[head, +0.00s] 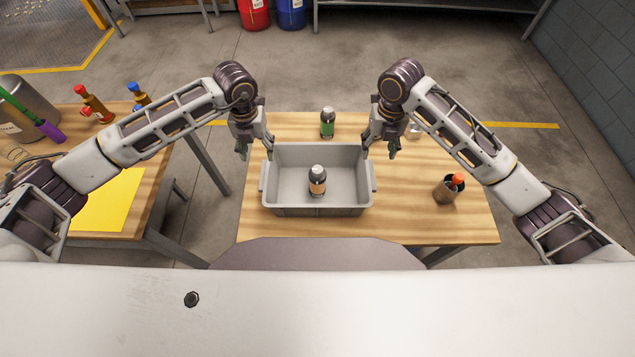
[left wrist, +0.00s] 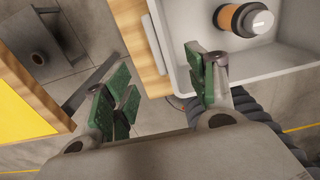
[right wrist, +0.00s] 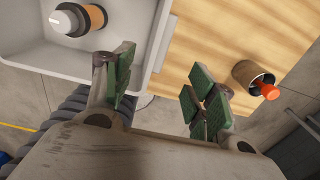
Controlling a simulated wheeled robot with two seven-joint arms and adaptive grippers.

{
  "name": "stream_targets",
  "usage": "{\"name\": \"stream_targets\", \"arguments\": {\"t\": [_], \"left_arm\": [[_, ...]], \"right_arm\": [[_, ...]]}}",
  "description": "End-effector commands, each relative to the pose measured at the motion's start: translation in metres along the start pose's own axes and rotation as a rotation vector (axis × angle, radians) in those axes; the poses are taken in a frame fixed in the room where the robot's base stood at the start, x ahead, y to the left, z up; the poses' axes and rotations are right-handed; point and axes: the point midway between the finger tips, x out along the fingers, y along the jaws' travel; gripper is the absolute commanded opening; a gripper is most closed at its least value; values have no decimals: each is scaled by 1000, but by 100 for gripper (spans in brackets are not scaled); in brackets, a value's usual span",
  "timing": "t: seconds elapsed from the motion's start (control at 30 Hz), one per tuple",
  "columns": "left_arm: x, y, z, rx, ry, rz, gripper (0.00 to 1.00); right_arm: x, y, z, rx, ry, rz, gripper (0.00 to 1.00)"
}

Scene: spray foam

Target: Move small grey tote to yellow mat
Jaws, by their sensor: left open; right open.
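The small grey tote (head: 290,212) sits on the wooden table in front of me, with a handle on each short side. A dark bottle with an orange label and white cap (head: 317,182) stands inside it. The yellow mat (head: 108,203) lies on the other table at left, partly behind my left arm. My left gripper (head: 255,150) is open at the tote's left side; in the left wrist view one finger is over the tote's rim (left wrist: 158,42) and the other outside. My right gripper (head: 379,150) is open at the right side, its fingers likewise astride the rim (right wrist: 161,38).
A green-labelled bottle (head: 327,123) stands behind the tote. A brown cup with an orange-topped item (head: 449,188) is at right. Red (head: 92,104) and blue-topped (head: 139,95) bottles and a metal pot (head: 25,108) stand on the left table. A gap separates the tables.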

Motion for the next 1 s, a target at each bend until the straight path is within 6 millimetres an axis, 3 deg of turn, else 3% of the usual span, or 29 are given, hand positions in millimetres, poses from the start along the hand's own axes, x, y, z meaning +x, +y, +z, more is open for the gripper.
{"name": "stream_targets", "arguments": {"t": [0.37, 1.0], "left_arm": [[12, 0, 0, -1, 2, -1, 57], [86, 0, 0, -1, 2, 1, 57]], "right_arm": [[12, 0, 0, 1, 2, 0, 56], [85, 0, -1, 0, 2, 0, 56]]}}
